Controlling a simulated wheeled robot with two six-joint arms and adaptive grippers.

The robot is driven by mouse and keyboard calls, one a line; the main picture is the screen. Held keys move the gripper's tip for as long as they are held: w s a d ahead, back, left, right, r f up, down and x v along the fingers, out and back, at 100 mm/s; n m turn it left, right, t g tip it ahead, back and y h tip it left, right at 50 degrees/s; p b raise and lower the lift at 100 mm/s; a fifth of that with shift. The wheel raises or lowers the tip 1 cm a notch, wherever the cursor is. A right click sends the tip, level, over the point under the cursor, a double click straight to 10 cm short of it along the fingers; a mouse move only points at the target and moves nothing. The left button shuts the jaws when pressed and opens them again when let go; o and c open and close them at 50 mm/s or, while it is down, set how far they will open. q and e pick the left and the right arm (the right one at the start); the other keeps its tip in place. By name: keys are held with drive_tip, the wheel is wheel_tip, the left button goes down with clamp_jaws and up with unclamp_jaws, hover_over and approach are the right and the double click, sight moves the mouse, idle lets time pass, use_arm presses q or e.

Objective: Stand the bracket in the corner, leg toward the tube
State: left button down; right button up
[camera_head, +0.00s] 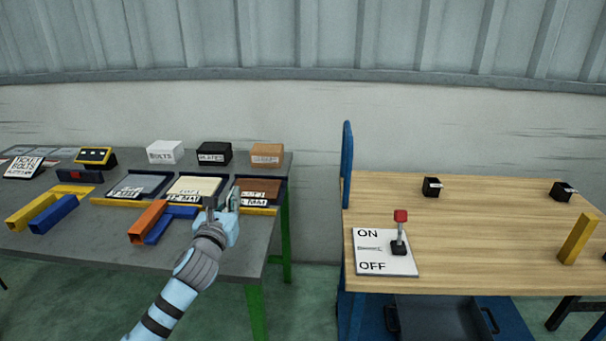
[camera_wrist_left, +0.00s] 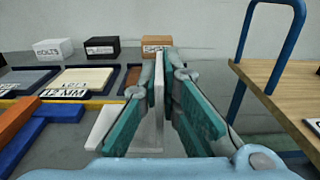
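The bracket (camera_wrist_left: 159,105) is a thin, pale grey piece. Its upright plate stands between the teal finger pads of my left gripper (camera_wrist_left: 165,95), with the pads close on both sides. A flat, light leg (camera_wrist_left: 104,126) shows to the left, partly hidden by the left finger. In the head view my left gripper (camera_head: 224,208) is at the right end of the left table. The orange tube (camera_head: 148,221) lies left of it, against a blue bar (camera_head: 170,223), and the two form a corner. Whether the bracket touches the table is unclear. My right gripper is out of view.
Trays with labels (camera_head: 195,188) and small boxes (camera_head: 164,152) line the back of the grey table (camera_head: 95,245). A yellow tube (camera_head: 40,208) lies at left. Across a gap stands a wooden table (camera_head: 480,225) with a lever switch (camera_head: 399,245) and a blue upright frame (camera_head: 347,165).

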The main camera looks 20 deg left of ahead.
use_arm(q)
drive_tip(key=shift+d+r, duration=0.1)
drive_tip(key=shift+r, duration=0.05)
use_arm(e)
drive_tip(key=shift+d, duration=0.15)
use_arm(q)
drive_tip(key=s+d+r+m+g+h, duration=0.1)
drive_tip(key=s+d+m+g+h, duration=0.6)
drive_tip(key=s+d+m+h, duration=1.2)
use_arm(e)
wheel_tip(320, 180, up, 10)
drive_tip(key=p, duration=0.9)
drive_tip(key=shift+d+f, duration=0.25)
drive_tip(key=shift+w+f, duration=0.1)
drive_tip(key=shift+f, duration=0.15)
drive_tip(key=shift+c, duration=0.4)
use_arm(q)
drive_tip(key=d+r+n+h, duration=0.1)
drive_tip(key=d+r+n, duration=0.3)
drive_tip(key=d, duration=0.1)
drive_tip(key=shift+s+r+h, duration=0.2)
drive_tip(key=shift+s+h, duration=0.1)
drive_tip(key=shift+s, duration=0.05)
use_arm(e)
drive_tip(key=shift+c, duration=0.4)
